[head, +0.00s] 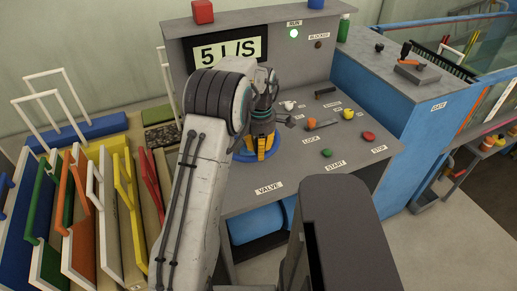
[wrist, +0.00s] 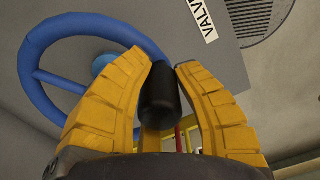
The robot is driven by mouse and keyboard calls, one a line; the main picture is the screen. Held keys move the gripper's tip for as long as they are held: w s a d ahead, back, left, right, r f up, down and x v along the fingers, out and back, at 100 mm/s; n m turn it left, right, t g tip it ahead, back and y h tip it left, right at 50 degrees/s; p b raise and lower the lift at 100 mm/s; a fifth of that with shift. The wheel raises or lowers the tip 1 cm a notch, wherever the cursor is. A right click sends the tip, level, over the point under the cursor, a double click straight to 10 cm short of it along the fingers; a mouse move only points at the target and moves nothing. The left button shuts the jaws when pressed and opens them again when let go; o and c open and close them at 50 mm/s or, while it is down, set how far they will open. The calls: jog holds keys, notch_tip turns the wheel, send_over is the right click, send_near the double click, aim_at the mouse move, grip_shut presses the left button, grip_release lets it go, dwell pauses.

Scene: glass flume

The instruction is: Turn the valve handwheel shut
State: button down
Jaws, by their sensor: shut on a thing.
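The blue valve handwheel (wrist: 35,92) shows large in the wrist view, with its hub and spokes to the left of my gripper. A black knob (wrist: 160,100) sits by its rim, between my two yellow fingers. My gripper (wrist: 162,78) is shut on the black knob. In the head view my gripper (head: 260,150) points down over the console above the VALVE label (head: 269,187). Only a sliver of the blue wheel (head: 241,156) shows there; my arm hides most of it.
The display (head: 228,52) reads 5 L/S and the green RUN lamp (head: 294,33) is lit. Right of my gripper are a LOCK lever (head: 322,125), a green START button (head: 326,153) and a red STOP button (head: 368,136). Coloured framed panels (head: 85,215) stand at the left.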

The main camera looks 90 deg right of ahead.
jog(key=shift+f, duration=0.1)
jog(key=c, duration=0.9)
grip_release()
jog(key=shift+s, duration=0.1)
jog(key=shift+r, duration=0.2)
notch_tip(320, 180, up, 12)
jog(key=shift+f, duration=0.15)
